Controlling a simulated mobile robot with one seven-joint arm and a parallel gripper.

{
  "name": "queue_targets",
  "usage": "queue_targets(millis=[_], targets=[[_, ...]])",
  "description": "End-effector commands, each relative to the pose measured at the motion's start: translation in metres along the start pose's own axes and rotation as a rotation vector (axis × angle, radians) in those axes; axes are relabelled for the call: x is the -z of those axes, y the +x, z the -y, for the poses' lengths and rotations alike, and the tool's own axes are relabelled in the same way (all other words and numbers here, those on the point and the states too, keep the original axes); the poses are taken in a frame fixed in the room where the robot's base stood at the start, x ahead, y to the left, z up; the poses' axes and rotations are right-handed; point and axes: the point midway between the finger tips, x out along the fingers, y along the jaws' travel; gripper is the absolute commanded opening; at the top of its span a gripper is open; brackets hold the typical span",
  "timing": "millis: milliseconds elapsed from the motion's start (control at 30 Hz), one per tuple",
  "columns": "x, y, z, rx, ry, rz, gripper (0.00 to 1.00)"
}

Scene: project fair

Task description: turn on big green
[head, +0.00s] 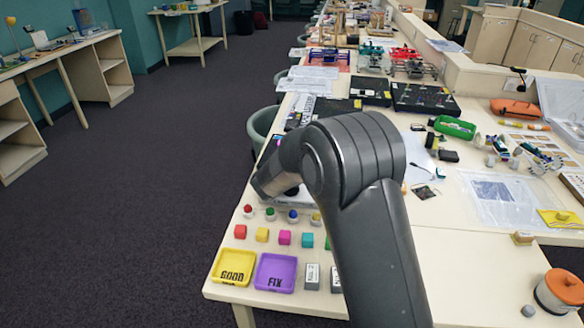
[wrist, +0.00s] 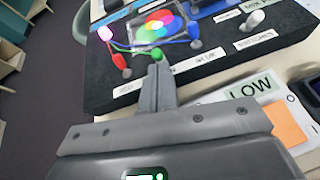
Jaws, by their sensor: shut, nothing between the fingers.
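In the wrist view a black board (wrist: 105,75) carries a picture of overlapping coloured circles (wrist: 157,27). My gripper (wrist: 158,70) is shut and empty. Its tips are just in front of the green knob; I cannot tell whether they touch it. In the head view my arm hides my gripper and the board's front area.
A pale switch lever (wrist: 255,18) stands at the board's right. A card reading LOW (wrist: 250,90) lies on the near right. In the head view a yellow tray (head: 216,279), a purple tray (head: 262,287) and several small coloured blocks are at the table's near end. Floor at left is clear.

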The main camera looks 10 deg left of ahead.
Motion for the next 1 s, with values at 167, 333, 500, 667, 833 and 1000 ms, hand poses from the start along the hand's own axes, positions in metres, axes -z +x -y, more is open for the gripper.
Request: queue_targets(millis=[167,333,500,667,833,1000], targets=[[-0.002,0.000,-0.001,0.000,0.000,0.000,0.00],[-0.004,0.000,-0.001,-0.001,0.000,0.000,0.00],[-0.005,0.000,-0.001,-0.001,-0.001,0.000,0.00],[-0.008,0.001,-0.001,-0.001,-0.001,0.000,0.00],[-0.013,0.002,-0.002,0.000,0.001,0.001,0.00],[-0.021,0.005,-0.003,0.000,0.000,0.002,0.00]])
